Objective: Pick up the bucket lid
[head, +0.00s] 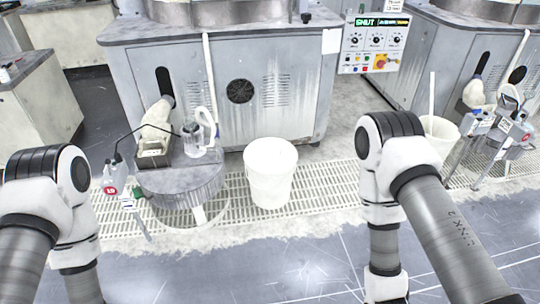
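A white bucket (269,190) stands on the floor grating in the middle of the head view, in front of the grey machine. Its top is covered by a flat, round white surface that looks like the bucket lid (270,155), lying level on the rim. A second white bucket (437,145) stands further right, partly behind my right arm, with a white stick rising from it. Both of my arms bend downward at the left and right, and their grippers are outside the picture. Nothing of mine touches the middle bucket or its lid.
A round grey stand (180,184) left of the bucket carries a small box (153,154) and a clear bottle (194,138). A grey machine cabinet (265,90) is behind. A control panel (375,45) stands at the back right. The floor (270,265) in front is clear.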

